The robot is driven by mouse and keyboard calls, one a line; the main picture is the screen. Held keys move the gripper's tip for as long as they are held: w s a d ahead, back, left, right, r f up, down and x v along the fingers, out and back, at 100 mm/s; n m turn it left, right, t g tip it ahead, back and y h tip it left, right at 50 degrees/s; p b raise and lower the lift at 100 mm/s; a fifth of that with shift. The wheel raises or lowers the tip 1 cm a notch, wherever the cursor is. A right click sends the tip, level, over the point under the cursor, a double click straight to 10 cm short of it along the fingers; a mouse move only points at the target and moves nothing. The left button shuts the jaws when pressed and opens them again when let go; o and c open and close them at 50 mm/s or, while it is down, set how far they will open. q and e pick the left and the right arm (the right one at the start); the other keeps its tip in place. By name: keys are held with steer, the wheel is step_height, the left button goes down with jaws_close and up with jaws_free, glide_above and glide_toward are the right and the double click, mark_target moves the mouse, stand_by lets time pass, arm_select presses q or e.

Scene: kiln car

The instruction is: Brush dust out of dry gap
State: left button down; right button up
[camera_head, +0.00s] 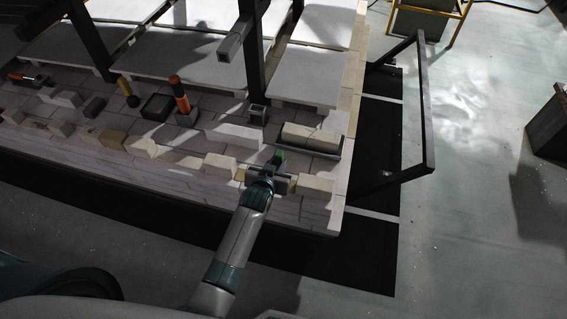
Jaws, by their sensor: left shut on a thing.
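My left gripper (268,174) is over the front edge of the kiln car deck, at the row of pale bricks. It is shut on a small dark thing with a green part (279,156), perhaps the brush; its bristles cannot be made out. A cream brick (219,166) stands to the left of the gripper and another cream brick (315,186) to its right. The stretch of the row between them, where a gap may lie, is mostly hidden by my gripper. I cannot see any dust there. My right gripper is not in view.
Behind the row are a tray of cream bricks (311,138), an orange-handled tool (179,95), a yellow-handled tool (127,91) and a dark box (157,107). Dark posts (251,60) rise from the deck.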

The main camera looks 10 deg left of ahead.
arm_select(q)
steer(key=shift+a, duration=0.75)
steer(key=a+p, duration=0.1)
steer(key=a, duration=0.3)
steer(key=shift+w+a, duration=0.1)
stand_by(0.4)
stand_by(0.5)
steer(key=shift+a+p, duration=0.65)
steer(key=shift+a, duration=1.6)
steer(key=shift+d, duration=0.2)
steer(key=shift+d+p, duration=0.35)
steer(key=shift+d, duration=1.85)
